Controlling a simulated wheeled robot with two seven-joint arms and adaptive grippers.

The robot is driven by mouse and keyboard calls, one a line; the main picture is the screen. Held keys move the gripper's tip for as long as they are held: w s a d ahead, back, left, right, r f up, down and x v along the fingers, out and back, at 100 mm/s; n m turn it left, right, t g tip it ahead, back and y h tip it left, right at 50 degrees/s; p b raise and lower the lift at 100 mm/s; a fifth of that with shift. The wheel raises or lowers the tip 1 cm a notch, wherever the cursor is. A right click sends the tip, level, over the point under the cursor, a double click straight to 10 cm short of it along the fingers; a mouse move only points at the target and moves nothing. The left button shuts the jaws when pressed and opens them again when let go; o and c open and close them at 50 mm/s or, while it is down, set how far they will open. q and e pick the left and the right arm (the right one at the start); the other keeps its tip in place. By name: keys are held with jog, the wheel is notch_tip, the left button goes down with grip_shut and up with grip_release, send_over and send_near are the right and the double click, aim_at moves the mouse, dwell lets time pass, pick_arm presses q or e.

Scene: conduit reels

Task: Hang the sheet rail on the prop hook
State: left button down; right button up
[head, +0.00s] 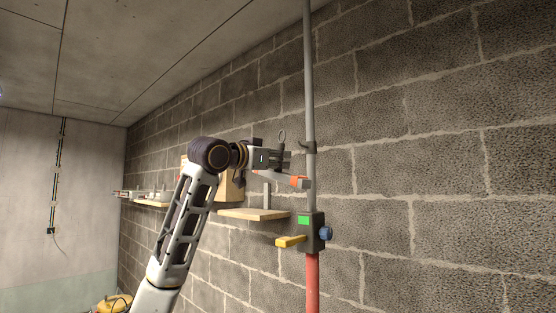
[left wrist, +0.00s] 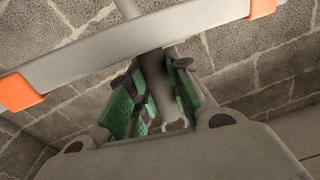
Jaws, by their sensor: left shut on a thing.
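The sheet rail (head: 300,182) is a pale grey bar with orange ends, in the head view just left of the prop. In the left wrist view the rail (left wrist: 150,45) crosses the upper part, with an upright grey stem between my green finger pads. My left gripper (head: 286,158) is shut on this stem. A thin ring (head: 282,135) stands above the gripper. The prop (head: 310,90) is a grey pole with a red lower tube. Its small dark prop hook (head: 307,146) is just right of my fingertips. The ring appears apart from the hook. My right gripper is out of view.
The prop carries a dark clamp (head: 314,232) with a green patch, a blue knob (head: 326,233) and a yellow lever (head: 291,241). A wooden shelf (head: 255,215) is on the block wall behind. A yellow object (head: 113,303) lies low at left.

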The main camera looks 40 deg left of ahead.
aim_at(277, 169)
pick_arm(q)
jog(key=shift+w, duration=0.15)
jog(key=w+f+p, duration=0.2)
jog(key=w, duration=0.7)
jog(key=shift+w+d, duration=0.2)
jog(key=shift+d, duration=0.2)
dwell(1.5)
jog(key=shift+f, duration=0.1)
dwell(0.6)
jog(key=c, duration=1.2)
grip_release()
jog(key=shift+w, duration=0.1)
jog(key=shift+c, duration=0.2)
jog(key=shift+s, duration=0.2)
jog(key=shift+s+a+f, duration=0.1)
jog(key=shift+s+a, duration=0.05)
jog(key=shift+s, duration=1.8)
jog(key=shift+s+a+f, duration=0.15)
jog(key=shift+s+a, duration=0.05)
jog(key=shift+s, duration=1.7)
jog(key=shift+s+a+f, duration=0.1)
jog(key=shift+s+a, duration=0.05)
jog(key=shift+s, duration=1.8)
